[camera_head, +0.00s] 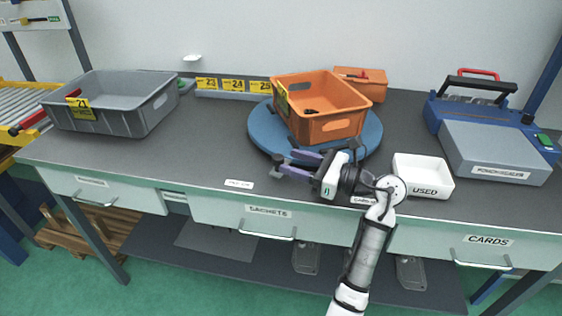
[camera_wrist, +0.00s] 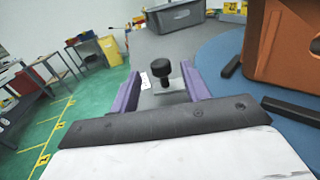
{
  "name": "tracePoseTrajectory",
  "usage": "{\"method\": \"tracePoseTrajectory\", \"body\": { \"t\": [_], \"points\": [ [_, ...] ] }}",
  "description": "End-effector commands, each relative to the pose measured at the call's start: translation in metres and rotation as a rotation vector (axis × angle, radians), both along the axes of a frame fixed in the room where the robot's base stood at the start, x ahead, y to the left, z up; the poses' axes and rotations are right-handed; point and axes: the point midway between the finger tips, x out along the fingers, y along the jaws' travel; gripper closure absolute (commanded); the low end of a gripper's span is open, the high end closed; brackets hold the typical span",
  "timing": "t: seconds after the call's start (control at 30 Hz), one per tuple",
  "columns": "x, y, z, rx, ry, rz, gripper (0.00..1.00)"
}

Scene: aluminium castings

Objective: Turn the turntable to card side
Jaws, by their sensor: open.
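The blue round turntable (camera_head: 262,128) sits on the grey bench with an orange crate (camera_head: 325,125) on it. A black knob (camera_wrist: 163,68) on a small grey plate shows at the turntable's near left side in the wrist view. My gripper (camera_head: 284,162) is open at the turntable's front left edge, its purple fingers pointing left. In the wrist view the knob appears between the fingers (camera_wrist: 160,80); I cannot tell whether either touches it. A small white label (camera_head: 239,184) lies on the bench's front edge, and another (camera_head: 362,199) is partly hidden by my arm.
A grey crate (camera_head: 110,120) stands at the left. A white bin marked USED (camera_head: 424,188) is close right of my gripper. A blue and grey pouch sealer (camera_head: 495,150) stands farther right. A smaller orange bin (camera_head: 362,88) is behind the turntable. The bench left of my gripper is clear.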

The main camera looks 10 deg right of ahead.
Motion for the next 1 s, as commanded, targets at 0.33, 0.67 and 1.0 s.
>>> {"method": "tracePoseTrajectory", "body": {
  "t": [0.33,0.67,1.0],
  "points": [
    [-0.039,-0.061,-0.002,-0.001,0.000,-0.001,0.53],
    [-0.048,-0.074,0.000,-0.001,0.001,0.002,0.53],
    [-0.037,-0.069,0.012,0.050,-0.033,-0.033,0.80]
  ]
}}
